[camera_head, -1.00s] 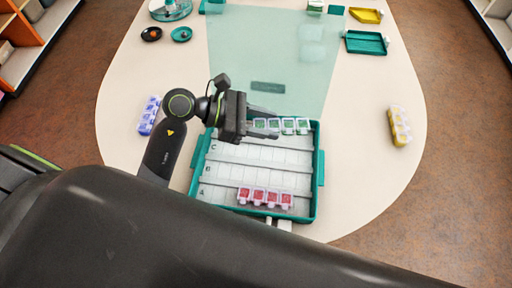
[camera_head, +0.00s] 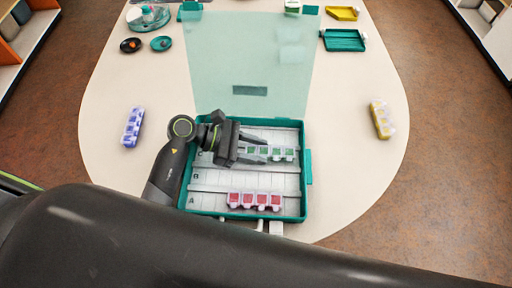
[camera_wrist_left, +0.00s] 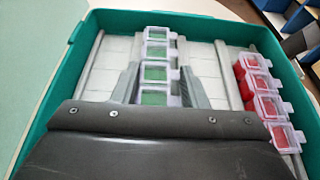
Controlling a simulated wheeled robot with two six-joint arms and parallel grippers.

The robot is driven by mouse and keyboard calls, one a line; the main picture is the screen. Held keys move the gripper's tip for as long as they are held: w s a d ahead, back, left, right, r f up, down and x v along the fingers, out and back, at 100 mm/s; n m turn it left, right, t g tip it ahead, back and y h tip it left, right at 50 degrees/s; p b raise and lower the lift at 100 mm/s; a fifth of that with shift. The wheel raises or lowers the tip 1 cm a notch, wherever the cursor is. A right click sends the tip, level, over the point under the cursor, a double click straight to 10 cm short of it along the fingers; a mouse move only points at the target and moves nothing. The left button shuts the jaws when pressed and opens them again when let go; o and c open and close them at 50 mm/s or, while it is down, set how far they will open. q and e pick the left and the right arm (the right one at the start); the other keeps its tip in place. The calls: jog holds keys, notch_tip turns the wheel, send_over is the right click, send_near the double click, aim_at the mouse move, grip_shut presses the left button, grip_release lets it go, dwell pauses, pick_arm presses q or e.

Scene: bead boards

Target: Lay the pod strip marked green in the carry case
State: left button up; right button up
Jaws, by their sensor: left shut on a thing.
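The clear pod strip marked green (camera_head: 284,154) is inside the outline of the teal carry case (camera_head: 303,200), over the row marked C. My left gripper (camera_head: 262,154) is shut on it. In the left wrist view the green strip (camera_wrist_left: 155,52) lies lengthwise between the two fingers, its near end hidden by the gripper body. I cannot tell whether it touches the case floor. A red pod strip (camera_head: 254,201) lies in row A at the front; it also shows in the left wrist view (camera_wrist_left: 262,85). My right gripper is not in view.
A blue pod strip (camera_head: 133,127) lies on the table at left, a yellow one (camera_head: 382,119) at right. The middle row B (camera_head: 245,179) is empty. Teal and yellow trays (camera_head: 344,41) stand at the back right.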

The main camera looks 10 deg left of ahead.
pick_arm(q)
jog(key=shift+f, duration=0.15)
jog(key=o, duration=0.9)
jog(key=shift+o, duration=0.6)
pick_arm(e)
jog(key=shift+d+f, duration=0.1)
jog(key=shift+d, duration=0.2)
pick_arm(q)
jog(key=shift+r, duration=0.25)
jog(key=shift+a, duration=0.3)
jog(key=b+v, duration=0.2)
jog(key=v, duration=0.7)
jog(key=shift+s+a+r, duration=0.1)
jog(key=shift+a, duration=0.15)
jog(key=shift+v, duration=0.9)
jog(key=shift+r, duration=0.1)
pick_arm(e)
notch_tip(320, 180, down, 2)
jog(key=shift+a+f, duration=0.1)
